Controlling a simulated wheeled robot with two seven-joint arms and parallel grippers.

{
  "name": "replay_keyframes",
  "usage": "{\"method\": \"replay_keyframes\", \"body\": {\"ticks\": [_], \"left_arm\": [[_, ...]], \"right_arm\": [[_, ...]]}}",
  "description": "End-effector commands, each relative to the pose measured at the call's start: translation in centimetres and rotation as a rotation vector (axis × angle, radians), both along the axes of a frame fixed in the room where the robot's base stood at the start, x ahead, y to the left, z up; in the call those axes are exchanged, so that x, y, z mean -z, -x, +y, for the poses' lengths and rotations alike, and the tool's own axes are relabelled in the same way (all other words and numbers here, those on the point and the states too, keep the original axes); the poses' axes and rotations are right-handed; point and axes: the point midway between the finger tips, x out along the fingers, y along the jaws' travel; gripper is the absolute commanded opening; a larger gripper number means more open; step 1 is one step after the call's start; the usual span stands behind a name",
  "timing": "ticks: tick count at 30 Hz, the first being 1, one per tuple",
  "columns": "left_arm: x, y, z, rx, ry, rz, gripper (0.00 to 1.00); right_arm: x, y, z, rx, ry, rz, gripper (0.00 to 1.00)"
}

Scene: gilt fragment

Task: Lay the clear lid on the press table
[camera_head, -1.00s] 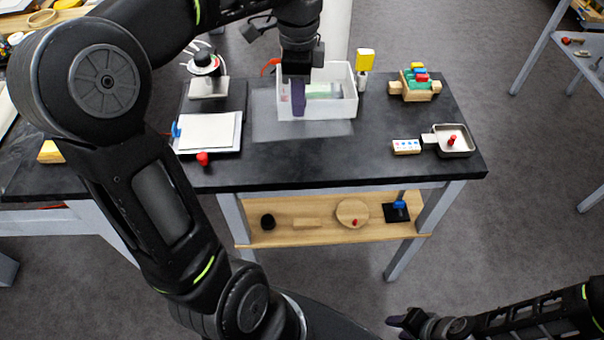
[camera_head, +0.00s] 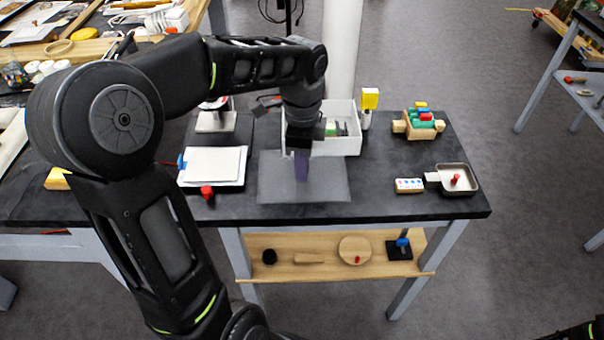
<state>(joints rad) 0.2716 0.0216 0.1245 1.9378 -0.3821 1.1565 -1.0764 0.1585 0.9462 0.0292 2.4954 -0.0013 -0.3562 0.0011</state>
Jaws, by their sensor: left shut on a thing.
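The clear lid (camera_head: 328,185) is a thin, see-through greyish sheet over the front middle of the black-topped table (camera_head: 380,205). My left gripper (camera_head: 301,177) points down over the lid's middle and is shut on it; a purple upright piece shows at the jaws. Whether the lid touches the tabletop or hovers just above it, I cannot tell. A translucent white box (camera_head: 348,146) stands behind the lid, open at the top, with green and dark things inside. My right gripper is out of view.
A white pad (camera_head: 212,166) and a red knob (camera_head: 207,192) are left of the lid. To the right are a small white block (camera_head: 409,185), a metal tray (camera_head: 474,185) and a wooden rack (camera_head: 420,124) with coloured pieces. A yellow-topped item (camera_head: 370,99) stands beside the box.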

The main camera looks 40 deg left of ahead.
Motion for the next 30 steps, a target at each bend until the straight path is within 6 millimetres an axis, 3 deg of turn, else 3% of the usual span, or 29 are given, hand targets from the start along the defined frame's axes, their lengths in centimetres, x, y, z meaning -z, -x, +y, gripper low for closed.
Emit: {"method": "replay_keyframes", "body": {"ticks": [8, 17, 28, 29, 30], "left_arm": [[0.2, 0.0, 0.0, -0.001, 0.000, 0.001, 0.00], [3.6, 0.1, 0.0, -0.002, 0.000, 0.002, 0.00], [4.1, 0.0, 0.0, -0.001, 0.000, 0.000, 0.00], [4.1, 0.0, 0.0, -0.001, 0.000, 0.000, 0.25], [4.0, 0.0, 0.0, -0.001, 0.000, 0.000, 0.29]], "right_arm": [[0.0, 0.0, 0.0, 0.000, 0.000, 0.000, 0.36], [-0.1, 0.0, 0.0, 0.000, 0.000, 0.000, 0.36], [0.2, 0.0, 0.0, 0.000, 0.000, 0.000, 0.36], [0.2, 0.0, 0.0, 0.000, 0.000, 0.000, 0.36], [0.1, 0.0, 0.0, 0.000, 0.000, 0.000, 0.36]]}}
